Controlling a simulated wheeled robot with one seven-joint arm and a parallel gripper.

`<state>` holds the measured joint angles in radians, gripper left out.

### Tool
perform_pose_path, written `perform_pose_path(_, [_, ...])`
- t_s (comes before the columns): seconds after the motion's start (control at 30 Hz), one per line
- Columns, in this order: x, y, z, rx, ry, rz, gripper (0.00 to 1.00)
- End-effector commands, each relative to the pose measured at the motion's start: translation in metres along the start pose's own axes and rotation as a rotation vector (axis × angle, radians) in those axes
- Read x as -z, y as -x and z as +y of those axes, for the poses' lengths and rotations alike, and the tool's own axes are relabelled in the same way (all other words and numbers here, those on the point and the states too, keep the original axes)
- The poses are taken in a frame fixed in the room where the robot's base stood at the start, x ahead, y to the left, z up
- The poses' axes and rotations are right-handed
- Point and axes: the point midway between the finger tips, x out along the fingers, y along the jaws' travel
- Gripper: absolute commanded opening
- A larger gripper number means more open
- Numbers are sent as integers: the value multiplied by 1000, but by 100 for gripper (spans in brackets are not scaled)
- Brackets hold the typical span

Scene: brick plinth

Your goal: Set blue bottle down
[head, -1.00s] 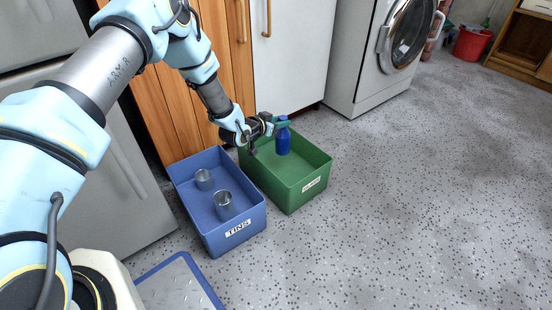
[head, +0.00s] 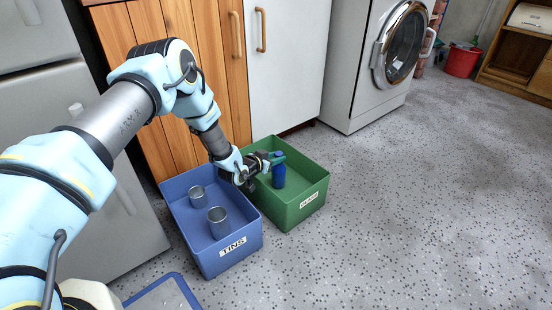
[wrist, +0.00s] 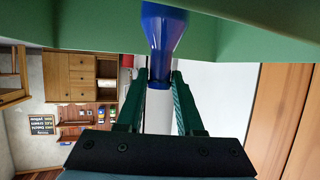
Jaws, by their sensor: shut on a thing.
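The blue bottle (head: 279,174) is upright inside the green bin (head: 306,207), near its back half. My gripper (head: 274,158) is shut on the bottle's upper part, at about the height of the bin's rim. In the wrist view, the two green fingers (wrist: 160,82) flank the narrow neck of the bottle (wrist: 164,30), and the bin's green wall (wrist: 245,42) spans the top of the picture. Whether the bottle's base touches the bin floor cannot be told.
A blue bin (head: 213,262) labelled TINS stands against the green bin's left side, with two metal tins (head: 219,223) inside. Cabinets (head: 290,70) and a washing machine (head: 375,65) stand behind. The speckled floor to the right is clear.

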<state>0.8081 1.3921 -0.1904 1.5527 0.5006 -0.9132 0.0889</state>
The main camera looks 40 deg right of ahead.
Motion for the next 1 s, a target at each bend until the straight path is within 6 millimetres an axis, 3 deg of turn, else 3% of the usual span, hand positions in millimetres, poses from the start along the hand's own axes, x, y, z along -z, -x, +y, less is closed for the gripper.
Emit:
perform_pose_path(0.03, [-2, -1, 0, 0, 0, 1, 0])
perform_pose_path(0.07, [-2, -1, 0, 0, 0, 0, 39])
perform_pose_path(0.3, [-1, 0, 0, 0, 0, 0, 66])
perform_pose_path(0.67, [2, 6, 0, 0, 1, -2, 66])
perform_pose_path(1.0, [4, 72, 0, 0, 2, -4, 66])
